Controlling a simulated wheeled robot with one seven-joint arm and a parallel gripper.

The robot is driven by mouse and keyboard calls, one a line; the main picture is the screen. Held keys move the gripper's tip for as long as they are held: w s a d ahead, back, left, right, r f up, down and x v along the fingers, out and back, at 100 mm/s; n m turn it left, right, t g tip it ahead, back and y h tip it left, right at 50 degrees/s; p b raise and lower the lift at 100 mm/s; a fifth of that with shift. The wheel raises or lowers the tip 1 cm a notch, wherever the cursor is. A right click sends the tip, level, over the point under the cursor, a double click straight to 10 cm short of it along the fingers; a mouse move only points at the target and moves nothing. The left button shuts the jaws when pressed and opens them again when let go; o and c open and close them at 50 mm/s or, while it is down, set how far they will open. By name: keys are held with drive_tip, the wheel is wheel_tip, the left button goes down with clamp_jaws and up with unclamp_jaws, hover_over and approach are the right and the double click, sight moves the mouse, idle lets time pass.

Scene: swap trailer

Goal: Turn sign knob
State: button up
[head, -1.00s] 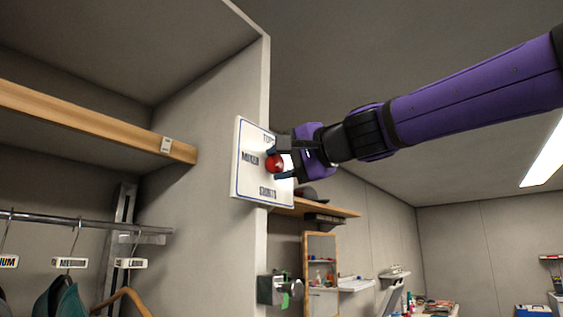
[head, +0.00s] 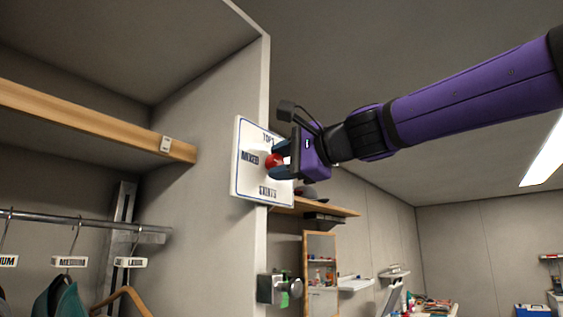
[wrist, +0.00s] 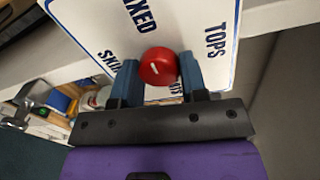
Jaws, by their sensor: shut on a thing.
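A red round knob (head: 271,160) sits at the middle of a white sign (head: 243,178) on the edge of a grey partition. The sign has a blue border and reads TOPS at the top, MIXED at the left and a partly legible word at the bottom. My gripper (head: 280,159) is at the sign's right side, its blue fingers shut on the knob. A fingertip and the knob hide part of the lower lettering.
A wooden-edged shelf (head: 100,123) and a hanging rail (head: 90,226) with labelled hangers are left of the sign. Below it a metal fitting (head: 279,289) juts from the partition. Right of it are a wall shelf (head: 320,206) and open room.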

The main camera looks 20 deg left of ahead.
drive_tip(key=shift+f, duration=0.1)
drive_tip(key=o, duration=0.9)
drive_tip(key=shift+d, duration=0.1)
drive_tip(key=v, duration=1)
drive_tip(key=shift+s+d, duration=0.1)
drive_tip(key=shift+d, duration=0.2)
drive_tip(key=s+d+f+n+h, duration=0.3)
drive_tip(key=d+f+h, duration=0.5)
drive_tip(key=d+f, duration=0.95)
drive_tip(key=s+d+f+n+h, duration=0.1)
drive_tip(key=s+d+f+h, duration=0.1)
drive_tip(key=s+d+f, duration=0.2)
drive_tip(key=s+d+f+n+g+h, duration=0.1)
drive_tip(key=s+d+f+h, duration=0.2)
drive_tip(key=d+f, duration=0.4)
drive_tip(key=s+d+f+n+h, duration=0.1)
drive_tip(key=s+d+f+h, duration=0.2)
drive_tip(key=f, duration=0.8)
drive_tip(key=shift+s+d+f+g, duration=0.1)
drive_tip(key=shift+s+d, duration=0.2)
drive_tip(key=shift+d, duration=0.25)
drive_tip(key=shift+s+d+g, duration=0.1)
drive_tip(key=shift+s+d, duration=0.25)
drive_tip(key=shift+d, duration=0.2)
drive_tip(key=shift+s+d+f+g, duration=0.1)
drive_tip(key=shift+s+d, duration=0.2)
drive_tip(key=shift+d, duration=0.25)
